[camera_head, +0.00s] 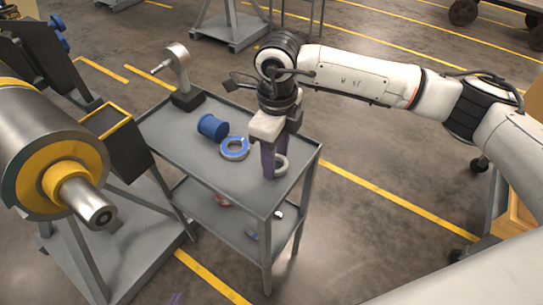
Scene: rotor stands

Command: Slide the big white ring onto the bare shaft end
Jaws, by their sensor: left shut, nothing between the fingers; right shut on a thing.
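The bare shaft end (88,203) is a steel stub sticking out of a yellow collar on the large rotor at the left, pointing toward the lower right. The white ring (282,166) is at the right side of the cart's top. My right gripper (269,171) points down with its purple fingers shut on this ring, which they partly hide. I cannot tell whether the ring touches the cart top. Only a purple tip of my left gripper (177,298) shows at the bottom edge; it is shut and empty, well below the shaft.
The grey cart (190,150) carries a blue spool (212,127), a blue and white ring (235,148) and a grey post fixture (179,75). Its lower shelf holds small parts. A dark bin (119,145) with a yellow rim sits between rotor and cart.

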